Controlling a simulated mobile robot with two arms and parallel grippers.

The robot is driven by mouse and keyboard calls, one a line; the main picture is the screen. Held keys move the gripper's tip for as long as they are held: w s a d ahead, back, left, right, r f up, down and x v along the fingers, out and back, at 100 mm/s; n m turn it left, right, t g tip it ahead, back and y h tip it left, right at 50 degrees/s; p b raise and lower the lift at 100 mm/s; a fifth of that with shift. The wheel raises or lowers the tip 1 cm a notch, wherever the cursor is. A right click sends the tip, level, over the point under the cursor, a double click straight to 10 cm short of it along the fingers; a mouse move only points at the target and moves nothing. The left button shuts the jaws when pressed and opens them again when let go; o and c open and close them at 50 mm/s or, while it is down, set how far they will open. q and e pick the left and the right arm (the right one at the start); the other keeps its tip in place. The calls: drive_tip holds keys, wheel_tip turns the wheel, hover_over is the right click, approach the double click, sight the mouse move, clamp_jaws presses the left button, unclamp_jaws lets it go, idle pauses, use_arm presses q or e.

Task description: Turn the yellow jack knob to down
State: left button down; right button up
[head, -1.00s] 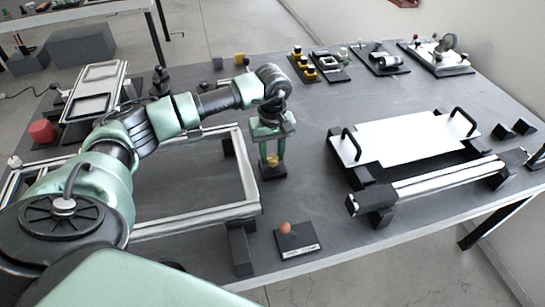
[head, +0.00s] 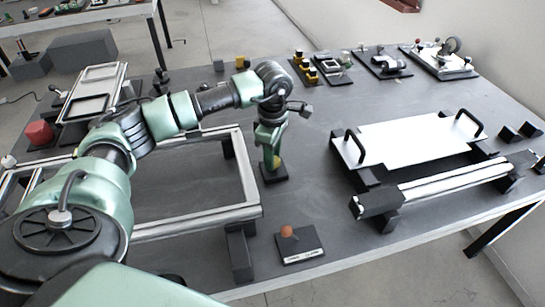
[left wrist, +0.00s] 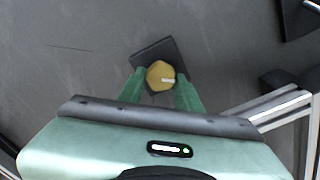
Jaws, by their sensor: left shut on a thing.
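The yellow jack knob (left wrist: 160,76) sits on a small dark square base (left wrist: 150,54) on the grey table. In the head view only a bit of the knob (head: 276,162) shows beside my fingers, above its base (head: 274,177). My left gripper (left wrist: 160,86) points down from above, with its green fingers on both sides of the knob and shut on it. It also shows in the head view (head: 271,160). A white mark on the knob's top points to the right in the left wrist view. My right gripper is not in view.
A silver frame (head: 245,178) stands just left of the knob. A small base with an orange ball (head: 287,232) is nearer the front edge. A white plate with black handles (head: 410,140) and a roller bar (head: 450,180) lie to the right.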

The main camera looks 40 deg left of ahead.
use_arm(q)
drive_tip(key=n, duration=0.3)
drive_tip(key=shift+n, duration=0.4)
drive_tip(key=shift+r+n+b, duration=0.1)
drive_tip(key=shift+n+b, duration=0.2)
drive_tip(key=shift+n, duration=1.4)
drive_tip(key=c, duration=1)
unclamp_jaws()
drive_tip(key=shift+r+b, duration=0.35)
drive_tip(key=shift+r, duration=3.55)
